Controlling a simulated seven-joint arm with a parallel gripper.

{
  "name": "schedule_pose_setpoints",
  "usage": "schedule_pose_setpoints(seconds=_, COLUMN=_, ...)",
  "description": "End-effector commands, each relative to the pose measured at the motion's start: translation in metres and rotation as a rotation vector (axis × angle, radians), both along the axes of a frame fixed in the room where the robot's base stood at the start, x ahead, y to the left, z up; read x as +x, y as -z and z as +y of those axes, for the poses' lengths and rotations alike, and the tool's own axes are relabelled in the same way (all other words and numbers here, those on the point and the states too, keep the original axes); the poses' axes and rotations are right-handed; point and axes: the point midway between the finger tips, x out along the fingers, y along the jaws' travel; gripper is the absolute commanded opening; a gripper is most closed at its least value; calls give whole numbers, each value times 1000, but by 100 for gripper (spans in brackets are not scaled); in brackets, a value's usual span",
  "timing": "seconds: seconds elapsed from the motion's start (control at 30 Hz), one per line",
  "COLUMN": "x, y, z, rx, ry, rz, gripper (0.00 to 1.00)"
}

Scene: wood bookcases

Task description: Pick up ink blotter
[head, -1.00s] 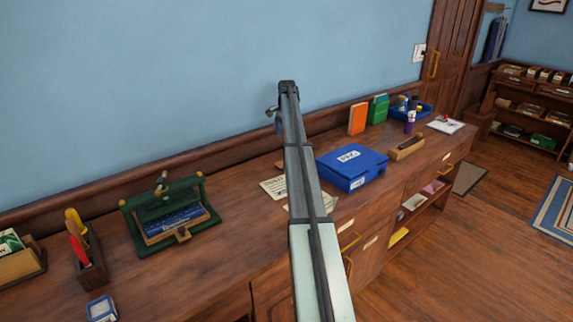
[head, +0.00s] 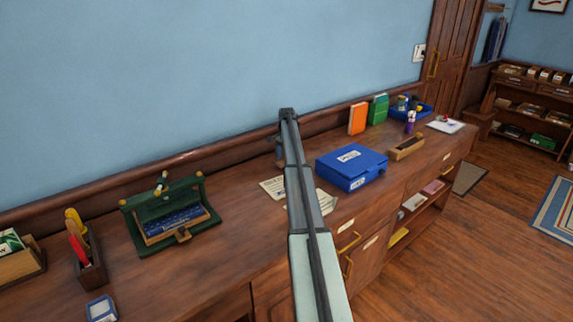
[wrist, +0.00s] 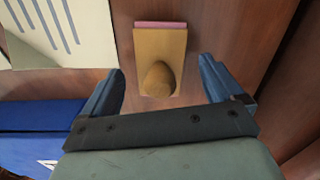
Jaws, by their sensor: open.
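The ink blotter (wrist: 160,45) looks like a tan wooden block with a rounded knob and a pink edge along its far side. It lies on the wooden counter top in the wrist view. My gripper (wrist: 164,82) is open, with one blue-grey finger on each side of the blotter's near end and knob. The fingers look apart from it; I cannot tell their exact height above the counter. In the head view my arm hides the blotter, and only a bit of my gripper (head: 278,150) shows beside the arm.
A blue box (head: 352,168) and papers (head: 272,188) lie close by; the box (wrist: 35,115) and a paper (wrist: 60,30) also edge the wrist view. A green press (head: 165,212) stands to the left. The wall (head: 180,80) is behind. Counter between press and papers is clear.

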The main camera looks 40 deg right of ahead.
Motion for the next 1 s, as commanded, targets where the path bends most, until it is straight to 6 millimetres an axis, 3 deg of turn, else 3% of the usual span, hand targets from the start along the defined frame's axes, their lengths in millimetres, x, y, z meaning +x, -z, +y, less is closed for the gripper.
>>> schedule_pose_setpoints(seconds=0.1, x=0, y=9, z=0, rx=1, ry=0, rz=1, gripper=93)
schedule_pose_setpoints(seconds=0.33, x=0, y=10, z=0, rx=0, ry=0, rz=0, gripper=92)
schedule_pose_setpoints(seconds=1.0, x=0, y=10, z=0, rx=0, ry=0, rz=0, gripper=27)
